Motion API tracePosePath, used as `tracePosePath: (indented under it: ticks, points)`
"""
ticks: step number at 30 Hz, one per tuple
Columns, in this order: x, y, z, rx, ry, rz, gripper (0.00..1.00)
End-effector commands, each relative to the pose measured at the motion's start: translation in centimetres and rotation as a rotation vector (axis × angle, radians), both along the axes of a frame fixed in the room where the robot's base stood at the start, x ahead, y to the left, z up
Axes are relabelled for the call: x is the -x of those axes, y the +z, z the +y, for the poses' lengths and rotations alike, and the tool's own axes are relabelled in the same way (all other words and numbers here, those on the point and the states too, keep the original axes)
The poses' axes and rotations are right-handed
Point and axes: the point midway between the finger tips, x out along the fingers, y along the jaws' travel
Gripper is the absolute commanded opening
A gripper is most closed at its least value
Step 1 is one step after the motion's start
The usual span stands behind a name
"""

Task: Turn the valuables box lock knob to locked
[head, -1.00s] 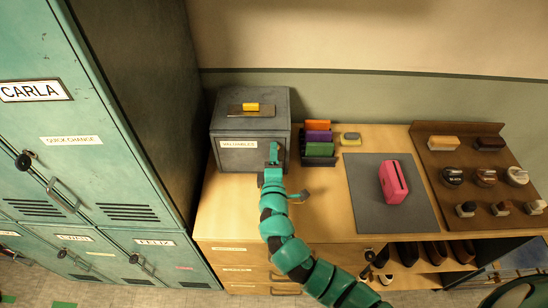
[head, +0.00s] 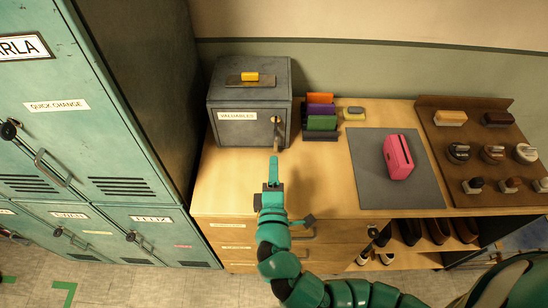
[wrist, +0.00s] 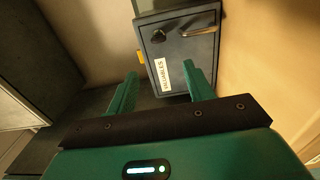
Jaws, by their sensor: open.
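The grey valuables box (head: 228,131) stands on the left of the wooden counter, its labelled door shut. Its round lock knob (head: 276,119) is at the door's right side, with a lever handle (head: 278,138) below it. In the wrist view the box appears turned on its side, with the dark knob (wrist: 158,37) and the handle (wrist: 200,32) near the top. I cannot read the knob's setting. My teal gripper (head: 274,165) is in front of and below the knob, apart from it. In the wrist view my gripper (wrist: 161,73) is open and empty.
A yellow piece (head: 251,77) lies on the box top. Coloured items in a dark holder (head: 321,136) stand just right of the box. A pink item (head: 398,157) rests on a grey mat (head: 368,190). Teal lockers (head: 105,120) bound the left side.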

Motion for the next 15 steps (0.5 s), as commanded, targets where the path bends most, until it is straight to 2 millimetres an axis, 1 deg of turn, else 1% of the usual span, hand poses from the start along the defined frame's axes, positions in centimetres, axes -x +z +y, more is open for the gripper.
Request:
tracePosePath:
  ticks: [1, 6, 10, 15]
  points:
    - [0.7, 0.3, 0.2, 0.000, 0.007, 0.001, 0.52]
    - [2.1, 0.2, 0.2, 0.001, 0.005, 0.001, 0.52]
    - [2.7, 0.1, 0.1, 0.000, 0.002, 0.001, 0.52]
    - [3.0, 0.1, 0.0, -0.001, 0.001, -0.001, 0.52]
